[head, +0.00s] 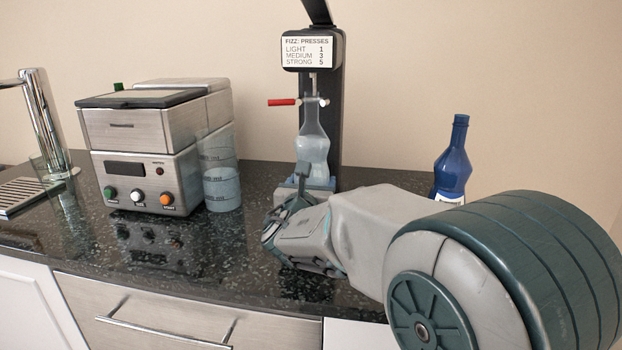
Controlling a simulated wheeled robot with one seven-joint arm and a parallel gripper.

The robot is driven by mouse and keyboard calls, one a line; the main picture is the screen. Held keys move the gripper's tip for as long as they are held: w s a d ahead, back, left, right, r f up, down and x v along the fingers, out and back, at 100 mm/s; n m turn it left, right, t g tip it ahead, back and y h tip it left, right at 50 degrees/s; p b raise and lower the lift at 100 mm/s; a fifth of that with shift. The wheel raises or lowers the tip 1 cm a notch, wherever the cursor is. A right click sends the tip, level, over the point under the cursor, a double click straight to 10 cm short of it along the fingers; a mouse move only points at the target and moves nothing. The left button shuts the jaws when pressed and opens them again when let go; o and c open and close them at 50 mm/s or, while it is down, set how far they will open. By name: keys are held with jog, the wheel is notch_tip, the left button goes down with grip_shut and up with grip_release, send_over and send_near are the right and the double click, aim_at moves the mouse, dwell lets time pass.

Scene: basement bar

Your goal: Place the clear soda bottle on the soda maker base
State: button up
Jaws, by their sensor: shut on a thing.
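The clear soda bottle (313,145) stands upright in front of the dark column of the soda maker (336,120), with its neck just below the nozzle. My gripper (303,178) is at the bottle's lower end, shut on it. The soda maker's base (286,190) shows only in part behind my gripper. My gripper and wrist hide the bottle's foot, so I cannot tell whether it touches the base. A label on the soda maker's head lists fizz presses. A red-tipped lever (284,102) sticks out left beside the bottle's neck.
A blue bottle (453,160) stands on the right, partly behind my arm. A steel machine with knobs (150,150) and a clear measuring vessel (221,185) stand left. A tap (45,120) is at far left. The dark counter (235,250) is clear in front.

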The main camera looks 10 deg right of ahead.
jog(key=shift+f, duration=0.25)
jog(key=shift+f, duration=0.2)
jog(key=o, duration=1.8)
jog(key=shift+r, duration=0.2)
jog(key=p+v, duration=0.1)
jog(key=v, duration=1.1)
jog(key=shift+f, duration=0.2)
